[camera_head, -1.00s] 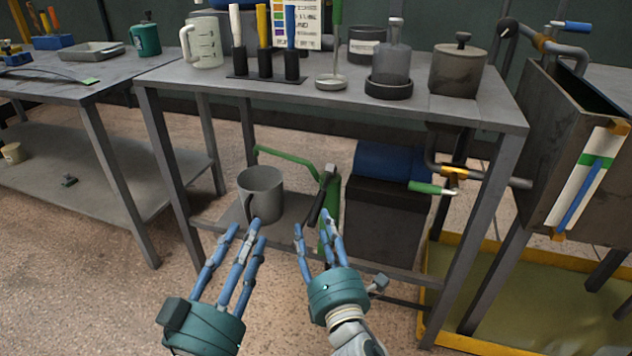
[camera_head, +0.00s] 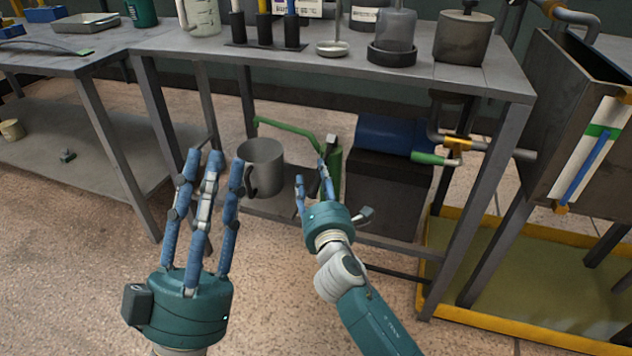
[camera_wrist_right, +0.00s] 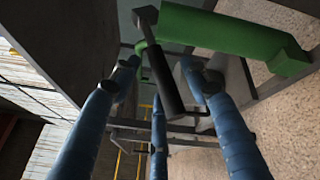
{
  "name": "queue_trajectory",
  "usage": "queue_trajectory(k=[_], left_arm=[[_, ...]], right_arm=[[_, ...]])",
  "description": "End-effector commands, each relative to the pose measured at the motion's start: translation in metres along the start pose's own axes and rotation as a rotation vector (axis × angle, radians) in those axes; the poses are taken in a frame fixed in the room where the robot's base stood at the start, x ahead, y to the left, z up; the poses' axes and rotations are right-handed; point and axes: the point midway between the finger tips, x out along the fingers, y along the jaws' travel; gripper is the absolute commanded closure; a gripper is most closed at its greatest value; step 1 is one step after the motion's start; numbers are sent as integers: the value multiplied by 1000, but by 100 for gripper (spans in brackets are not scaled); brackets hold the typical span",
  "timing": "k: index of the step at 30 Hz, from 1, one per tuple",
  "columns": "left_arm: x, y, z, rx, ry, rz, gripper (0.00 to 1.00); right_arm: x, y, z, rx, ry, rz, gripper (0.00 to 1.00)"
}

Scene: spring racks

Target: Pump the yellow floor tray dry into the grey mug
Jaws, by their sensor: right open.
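The grey mug (camera_head: 262,163) stands upright on the lower shelf of the workbench. Just right of it stands a green pump (camera_head: 334,170) with a dark handle and a thin green pipe reaching left over the mug's back; the green body (camera_wrist_right: 235,42) and black handle (camera_wrist_right: 163,80) show large in the right wrist view. My right gripper (camera_head: 312,182) is open, its fingers pointing at the pump and handle; contact cannot be told. My left gripper (camera_head: 205,170) is open and empty, left of the mug. The yellow floor tray (camera_head: 540,331) lies lower right, holding murky yellow-green liquid.
The bench top (camera_head: 310,65) overhangs the shelf, with its legs at the sides. A dark box (camera_head: 385,195) with a blue cylinder (camera_head: 393,137) on top stands right of the pump. A green-handled valve (camera_head: 437,158) juts out above the tray.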

Motion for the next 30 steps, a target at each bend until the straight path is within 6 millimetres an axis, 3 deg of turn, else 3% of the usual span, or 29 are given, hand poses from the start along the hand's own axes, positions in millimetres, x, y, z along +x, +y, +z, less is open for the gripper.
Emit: queue_trajectory(k=[11, 15, 18, 26, 30], left_arm=[[0, 1, -6, -1, 25, 1, 64], [0, 1, -6, -1, 25, 1, 64], [0, 1, -6, -1, 25, 1, 64], [1, 1, -5, -1, 17, 1, 64], [1, -2, 15, 4, -70, -4, 64]], right_arm=[[3, 0, 0, 0, 0, 1, 57], [3, 0, 0, 0, 0, 1, 84], [3, 0, 0, 0, 0, 1, 100], [3, 1, 0, 1, 1, -1, 100], [4, 2, 1, 3, 4, -5, 100]])
